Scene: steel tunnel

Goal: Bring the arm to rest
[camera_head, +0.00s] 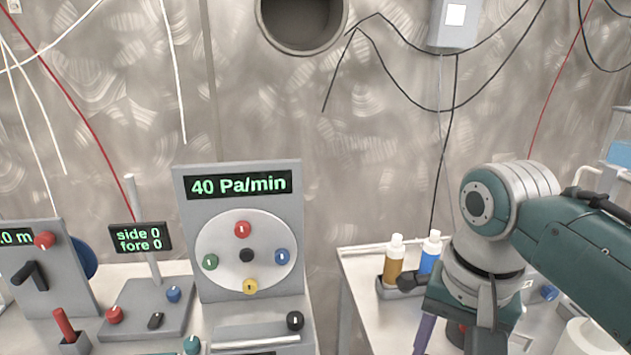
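My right arm (575,245), teal and pale grey, comes in from the right edge, bent with its wrist pointing down. My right gripper (462,325) hangs over the front of the right-hand table (365,300). Its fingertips are cut off or hidden at the bottom edge, so I cannot tell whether it is open or holding anything. My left gripper does not show.
A grey panel reads "40 Pa/min" above a dial (247,255) with coloured knobs. Left of it stand a small "side 0 fore 0" display (140,237) and a crank panel (50,265). Two bottles (394,262) stand in a holder near my wrist. Cables hang on the wall.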

